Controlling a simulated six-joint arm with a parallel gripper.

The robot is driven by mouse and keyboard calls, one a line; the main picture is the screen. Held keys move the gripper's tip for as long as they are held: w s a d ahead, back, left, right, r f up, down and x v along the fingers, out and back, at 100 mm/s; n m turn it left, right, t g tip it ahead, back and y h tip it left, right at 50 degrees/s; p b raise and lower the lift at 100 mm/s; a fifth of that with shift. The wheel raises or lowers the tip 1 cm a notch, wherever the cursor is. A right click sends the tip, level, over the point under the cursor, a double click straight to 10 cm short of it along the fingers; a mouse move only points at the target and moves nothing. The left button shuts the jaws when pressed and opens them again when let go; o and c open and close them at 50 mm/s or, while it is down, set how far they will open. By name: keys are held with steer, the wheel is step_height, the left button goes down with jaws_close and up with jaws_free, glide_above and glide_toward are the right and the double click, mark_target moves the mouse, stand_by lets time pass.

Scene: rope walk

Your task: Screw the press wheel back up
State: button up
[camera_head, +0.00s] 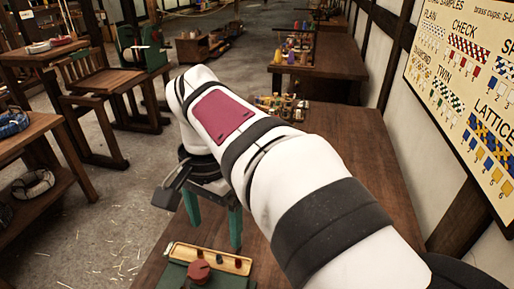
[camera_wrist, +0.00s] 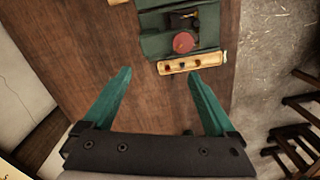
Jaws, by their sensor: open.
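A red round piece, which looks like the press wheel (camera_head: 199,271), is at the bottom of the head view on a green base (camera_head: 175,275). In the wrist view the red wheel (camera_wrist: 183,42) sits on the green base (camera_wrist: 154,43), beside a dark block (camera_wrist: 184,20). A shallow wooden tray (camera_head: 180,248) with a few small coloured pieces lies along the base; this tray also shows in the wrist view (camera_wrist: 215,60). My gripper (camera_head: 214,232) is open and empty, its teal fingers (camera_wrist: 159,76) spread apart above the table, clear of the wheel. The base's lower part is cut off in the head view.
The wooden table (camera_head: 350,140) is mostly bare, with a cluster of small coloured items (camera_head: 281,106) towards its far end. A wooden chair-like frame (camera_head: 108,85) stands left on the grey floor. A pattern chart (camera_head: 465,75) hangs on the right wall.

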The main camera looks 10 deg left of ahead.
glide_above(199, 269)
step_height(199, 269, down, 16)
steer(key=shift+r, duration=0.1)
steer(key=c, duration=1.4)
steer(key=shift+o, duration=0.2)
